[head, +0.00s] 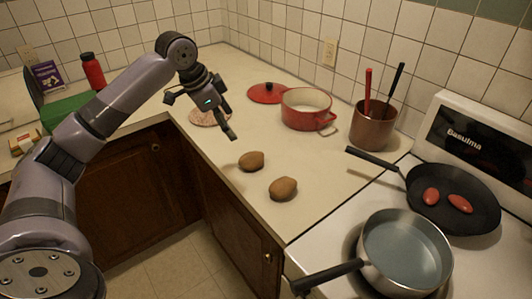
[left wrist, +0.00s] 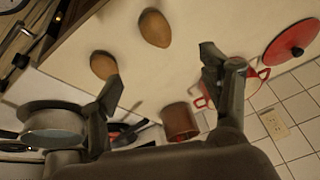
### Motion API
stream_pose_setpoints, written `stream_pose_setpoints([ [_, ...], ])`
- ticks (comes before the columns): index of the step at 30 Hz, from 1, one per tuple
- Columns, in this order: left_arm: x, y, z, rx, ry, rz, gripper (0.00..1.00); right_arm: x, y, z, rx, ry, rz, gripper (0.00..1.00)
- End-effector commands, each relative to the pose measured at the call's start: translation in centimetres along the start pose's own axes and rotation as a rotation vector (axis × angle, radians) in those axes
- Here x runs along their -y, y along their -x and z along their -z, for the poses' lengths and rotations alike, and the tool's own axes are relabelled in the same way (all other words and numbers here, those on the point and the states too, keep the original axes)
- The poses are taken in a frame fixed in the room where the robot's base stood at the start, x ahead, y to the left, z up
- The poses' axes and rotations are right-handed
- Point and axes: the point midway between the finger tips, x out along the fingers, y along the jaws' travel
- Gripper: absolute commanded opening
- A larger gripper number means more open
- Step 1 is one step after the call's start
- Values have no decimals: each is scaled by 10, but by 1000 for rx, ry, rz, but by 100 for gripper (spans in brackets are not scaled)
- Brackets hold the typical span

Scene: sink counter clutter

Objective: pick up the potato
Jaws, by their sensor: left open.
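Two brown potatoes lie on the pale counter near its front edge. The farther potato (head: 251,161) also shows at the top of the left wrist view (left wrist: 154,28). The nearer potato (head: 283,188), closer to the stove, also shows in the left wrist view (left wrist: 103,65), by the left fingertip in the picture. My left gripper (head: 202,116) is above the counter, to the upper left of both potatoes in the head view. Its fingers are spread wide and empty in the left wrist view (left wrist: 160,70). My right gripper is not in view.
A red pot (head: 306,110), its red lid (head: 267,93) and a brown utensil pot (head: 373,126) stand behind the potatoes. A patterned round plate (head: 197,118) lies behind my gripper. On the stove are a saucepan (head: 405,250) and a frying pan (head: 470,218) with two red items.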

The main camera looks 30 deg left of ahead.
Motion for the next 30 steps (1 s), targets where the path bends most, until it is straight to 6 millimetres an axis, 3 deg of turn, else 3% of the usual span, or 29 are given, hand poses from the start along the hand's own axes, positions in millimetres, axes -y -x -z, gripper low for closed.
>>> stream_pose_setpoints([
  [4, -3, -9, -1, 8, -10, -7, 70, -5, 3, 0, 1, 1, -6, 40],
  [13, -3, -74, 0, 6, -8, -8, 70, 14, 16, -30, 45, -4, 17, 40],
  [18, -3, -103, 0, 5, -7, -5, 70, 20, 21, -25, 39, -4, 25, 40],
  [26, -4, -122, 0, 4, -7, -4, 70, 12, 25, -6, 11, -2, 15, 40],
  [30, -7, -142, 1, 6, -7, -6, 70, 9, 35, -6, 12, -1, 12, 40],
])
